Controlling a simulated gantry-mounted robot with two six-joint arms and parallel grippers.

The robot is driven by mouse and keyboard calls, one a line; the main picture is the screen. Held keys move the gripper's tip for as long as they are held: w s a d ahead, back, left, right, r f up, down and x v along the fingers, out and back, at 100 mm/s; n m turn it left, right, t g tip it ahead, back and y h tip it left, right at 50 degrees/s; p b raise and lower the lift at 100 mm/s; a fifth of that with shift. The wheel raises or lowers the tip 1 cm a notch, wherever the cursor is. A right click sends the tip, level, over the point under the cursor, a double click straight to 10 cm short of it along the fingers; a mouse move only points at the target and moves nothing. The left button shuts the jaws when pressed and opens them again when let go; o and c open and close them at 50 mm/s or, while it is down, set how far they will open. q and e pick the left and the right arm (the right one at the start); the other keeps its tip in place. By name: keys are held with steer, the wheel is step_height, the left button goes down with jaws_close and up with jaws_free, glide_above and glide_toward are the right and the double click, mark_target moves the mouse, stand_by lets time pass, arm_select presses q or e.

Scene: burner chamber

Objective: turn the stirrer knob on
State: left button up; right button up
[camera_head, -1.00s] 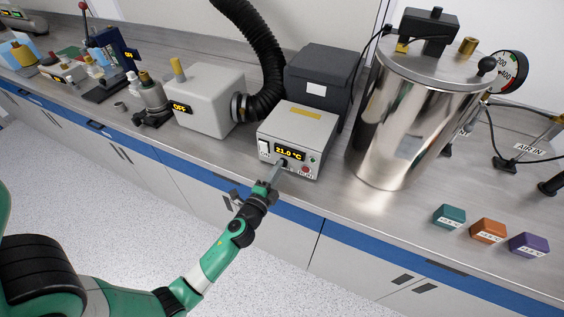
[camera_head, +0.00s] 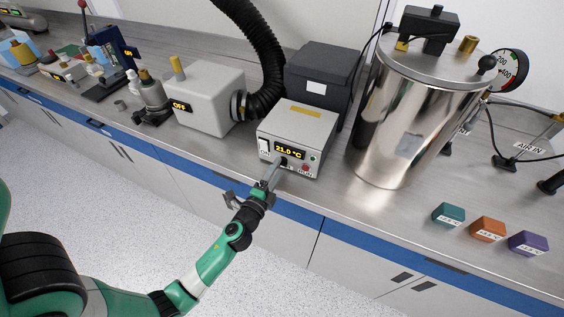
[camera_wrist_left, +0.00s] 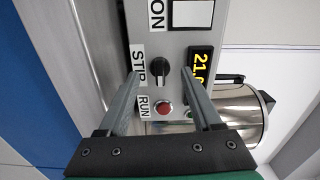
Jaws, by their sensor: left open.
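The heater box (camera_head: 298,130) is a light grey unit with a yellow "21.0 °C" display. Its front panel also shows in the left wrist view, with a black stirrer knob (camera_wrist_left: 159,72) beside the label "STIR". My left gripper (camera_head: 275,172) is in front of this panel and hides the knob area in the head view. In the left wrist view my left gripper (camera_wrist_left: 161,73) is open, with one finger on each side of the knob and visible gaps to it. Contact is not visible. My right gripper is not in view.
A red RUN button (camera_wrist_left: 164,107) is close to the knob, between the fingers. A white ON switch (camera_wrist_left: 185,14) is on the same panel. A shiny metal vessel (camera_head: 405,125) stands right of the box. A grey box with a hose (camera_head: 207,100) stands left.

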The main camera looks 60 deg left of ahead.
arm_select(q)
steer(key=v, duration=0.4)
steer(key=shift+s+d+b, duration=0.15)
steer(key=shift+b, duration=0.2)
stand_by(0.3)
